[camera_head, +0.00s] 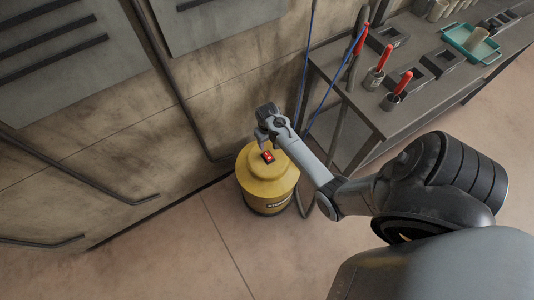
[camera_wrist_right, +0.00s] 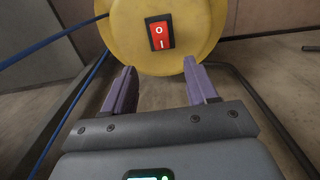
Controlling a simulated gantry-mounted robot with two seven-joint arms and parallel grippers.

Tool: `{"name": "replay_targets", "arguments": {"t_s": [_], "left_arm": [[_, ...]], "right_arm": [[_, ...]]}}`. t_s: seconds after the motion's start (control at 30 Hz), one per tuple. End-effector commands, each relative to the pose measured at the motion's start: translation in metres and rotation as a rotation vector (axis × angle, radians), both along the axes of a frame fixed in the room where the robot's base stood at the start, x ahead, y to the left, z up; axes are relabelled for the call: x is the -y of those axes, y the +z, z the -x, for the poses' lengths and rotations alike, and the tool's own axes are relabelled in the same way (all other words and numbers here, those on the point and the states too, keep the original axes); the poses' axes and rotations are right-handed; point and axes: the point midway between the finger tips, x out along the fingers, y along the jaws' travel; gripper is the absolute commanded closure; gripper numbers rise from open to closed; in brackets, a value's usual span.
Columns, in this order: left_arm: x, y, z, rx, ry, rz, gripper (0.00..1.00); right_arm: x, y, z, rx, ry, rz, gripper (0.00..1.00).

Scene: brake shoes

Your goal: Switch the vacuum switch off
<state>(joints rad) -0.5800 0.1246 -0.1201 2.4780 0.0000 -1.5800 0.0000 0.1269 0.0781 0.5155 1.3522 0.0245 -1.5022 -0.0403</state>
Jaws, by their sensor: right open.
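The vacuum (camera_head: 267,188) is a yellow canister standing on the floor by the wall. Its switch (camera_head: 267,156) is a small red rocker in a black frame on top. In the right wrist view the switch (camera_wrist_right: 160,33) shows a white O above an I; I cannot tell which side is pressed in. My right gripper (camera_head: 262,142) is just above the vacuum's top, near the switch. In the right wrist view its two purple fingers (camera_wrist_right: 159,68) are apart and empty, with the switch ahead between their line. My left gripper is not in view.
A grey workbench (camera_head: 345,108) stands to the right, with red-handled tools in cups (camera_head: 374,79) and a teal tray (camera_head: 470,42). Blue cables and a dark hose run beside the vacuum. The wall is close behind; floor in front is clear.

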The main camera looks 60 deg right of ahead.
Motion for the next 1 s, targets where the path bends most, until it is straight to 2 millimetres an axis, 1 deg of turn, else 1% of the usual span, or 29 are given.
{"name": "replay_targets", "arguments": {"t_s": [0.03,0.17,0.27,0.5,0.7,0.83,1.0], "left_arm": [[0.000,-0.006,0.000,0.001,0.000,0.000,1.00],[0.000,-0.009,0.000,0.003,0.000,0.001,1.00],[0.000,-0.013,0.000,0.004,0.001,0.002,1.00],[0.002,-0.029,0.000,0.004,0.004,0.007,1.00],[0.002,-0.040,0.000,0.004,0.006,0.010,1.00],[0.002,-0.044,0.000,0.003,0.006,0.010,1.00],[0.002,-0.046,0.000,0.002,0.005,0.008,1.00]], "right_arm": [[0.000,-0.006,-0.002,0.003,-0.004,-0.004,0.43],[0.001,-0.016,-0.003,0.003,-0.008,-0.007,0.43],[0.001,-0.028,-0.003,0.003,-0.008,-0.007,0.43],[0.001,-0.068,-0.003,0.003,-0.007,-0.005,0.43],[0.001,-0.095,-0.003,0.004,-0.007,-0.005,0.43],[0.001,-0.105,-0.003,0.003,-0.006,-0.005,0.43],[0.001,-0.111,-0.003,0.005,-0.006,-0.004,0.43]]}}
